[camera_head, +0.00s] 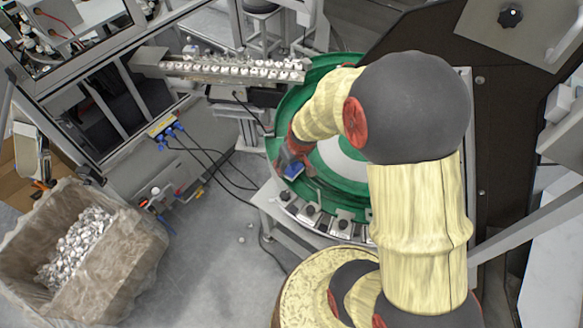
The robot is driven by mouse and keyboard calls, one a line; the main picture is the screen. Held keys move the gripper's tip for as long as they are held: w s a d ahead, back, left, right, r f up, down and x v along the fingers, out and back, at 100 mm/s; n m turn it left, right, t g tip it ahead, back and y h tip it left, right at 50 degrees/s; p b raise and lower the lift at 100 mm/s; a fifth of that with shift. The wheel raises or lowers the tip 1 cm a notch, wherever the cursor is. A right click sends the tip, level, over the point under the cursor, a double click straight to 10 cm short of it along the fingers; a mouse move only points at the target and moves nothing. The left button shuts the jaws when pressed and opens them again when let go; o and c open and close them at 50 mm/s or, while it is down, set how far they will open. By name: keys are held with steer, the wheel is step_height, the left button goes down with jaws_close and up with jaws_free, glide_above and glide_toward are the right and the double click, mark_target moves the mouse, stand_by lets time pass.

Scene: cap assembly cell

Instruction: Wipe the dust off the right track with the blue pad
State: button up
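My arm reaches from the lower right over a round green bowl (335,183), and its end is at the bowl's left side. My gripper (291,158) points down there, small and mostly hidden by my wrist. A small blue piece (293,171) shows right at the gripper's end, over the bowl's rim. It may be the blue pad; I cannot tell whether the fingers are shut on it. A straight track (235,70) full of white caps runs at the upper left towards the bowl. I cannot make out which track is the right one, and no dust can be made out.
A bag-lined box (128,268) of white caps stands at the lower left. Black cables (215,165) hang between the bowl and a metal frame. A dark panel (497,130) stands right of my arm. The grey floor (220,260) in the middle is mostly clear.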

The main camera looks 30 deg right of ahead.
steer(key=shift+w+d+r+b, duration=0.15)
steer(key=shift+w+b, duration=0.15)
steer(key=shift+w, duration=2.15)
steer(key=shift+w+a+r+b, duration=0.1)
steer(key=shift+w+b, duration=0.15)
steer(key=shift+w, duration=2.15)
step_height(320, 180, up, 6)
steer(key=p, duration=0.3)
step_height(320, 180, up, 3)
steer(key=shift+p, duration=0.65)
steer(key=shift+s, duration=0.15)
